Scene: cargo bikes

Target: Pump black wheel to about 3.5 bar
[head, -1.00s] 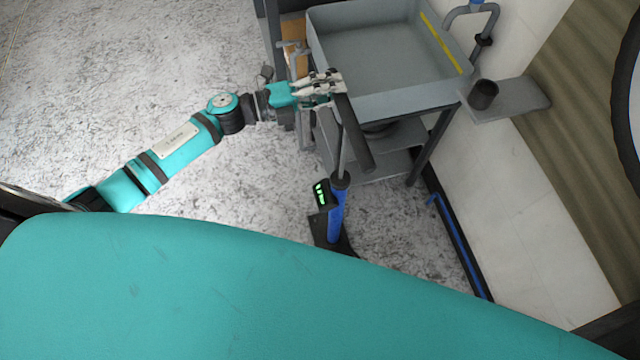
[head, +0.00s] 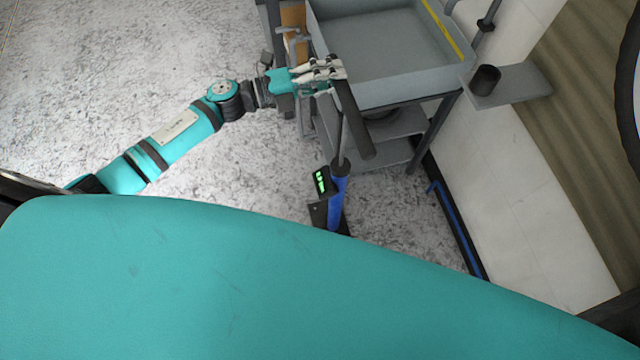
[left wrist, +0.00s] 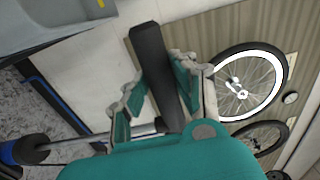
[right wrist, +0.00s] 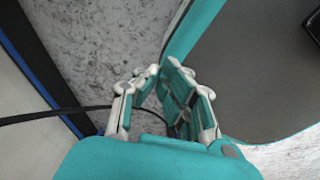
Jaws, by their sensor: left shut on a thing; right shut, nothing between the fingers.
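The floor pump (head: 337,205) stands upright on the floor, with a blue barrel and a display (head: 321,181) showing green digits too small to read surely. Its bare rod shows between the barrel and the black handle (head: 356,125). My left gripper (head: 335,70) is shut on this handle; the left wrist view shows the handle (left wrist: 158,70) between the fingers. A dark wheel (left wrist: 270,127) and a white-rimmed wheel (left wrist: 280,75) with a black tyre are by the slatted wall. My right gripper (right wrist: 150,75) is shut and empty; a black hose (right wrist: 60,113) passes behind it.
A grey sink trolley (head: 400,95) with lower shelves stands just beyond the pump. A small grey wall shelf (head: 520,85) bears a dark cup (head: 485,79). A blue strip (head: 455,225) runs along the wall base. Speckled floor is clear at left.

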